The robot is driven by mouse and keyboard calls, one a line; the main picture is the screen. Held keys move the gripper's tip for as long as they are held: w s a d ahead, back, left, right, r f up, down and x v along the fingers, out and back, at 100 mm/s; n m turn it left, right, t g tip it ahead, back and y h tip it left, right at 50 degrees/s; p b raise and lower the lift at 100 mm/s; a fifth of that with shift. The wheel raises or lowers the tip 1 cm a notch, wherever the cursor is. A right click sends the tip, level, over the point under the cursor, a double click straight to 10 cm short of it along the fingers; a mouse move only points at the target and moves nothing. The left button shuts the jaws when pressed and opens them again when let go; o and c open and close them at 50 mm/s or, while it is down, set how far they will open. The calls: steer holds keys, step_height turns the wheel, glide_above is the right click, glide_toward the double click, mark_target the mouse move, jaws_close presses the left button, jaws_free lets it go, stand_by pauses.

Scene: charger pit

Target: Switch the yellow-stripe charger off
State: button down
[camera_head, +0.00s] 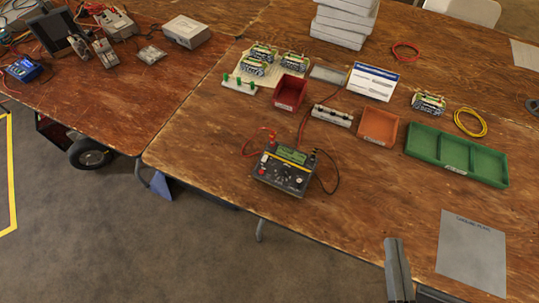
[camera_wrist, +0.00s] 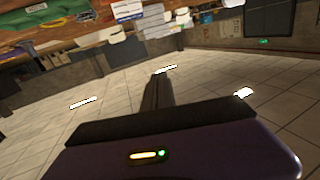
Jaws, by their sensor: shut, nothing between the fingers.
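A blue device (camera_head: 22,69) sits on the left table. Behind the charger are a red bin (camera_head: 290,91), an orange bin (camera_head: 379,128), a white card (camera_head: 373,81) and battery packs (camera_head: 429,103). A green tray (camera_head: 456,153) and paper sheet (camera_head: 472,255) lie at right. Table between charger and gripper is clear.

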mark_target(269, 164)
steer(key=w+a+f+n+g+y, duration=0.1)
steer(key=w+a+n+y, duration=0.15)
steer(key=w, duration=0.85)
steer(key=w+a+f+n+g+y+b, duration=0.15)
steer(key=w+a, duration=0.25)
steer(key=w, duration=0.6)
steer(key=w+a+f+n+g+y, duration=0.2)
steer(key=w+a, duration=0.1)
steer(key=w, duration=0.8)
steer(key=w+a+n+g+y, duration=0.1)
steer(key=a+n+g+y, duration=0.1)
steer(key=a+n+g, duration=0.25)
steer(key=s+a+f+n+g, duration=0.2)
steer(key=s+f+n+g, duration=0.2)
steer(key=s, duration=0.3)
steer(key=shift+a+f+g, duration=0.3)
steer(key=shift+a+f, duration=0.05)
steer(key=shift+f, duration=0.4)
steer(key=shift+w, duration=0.1)
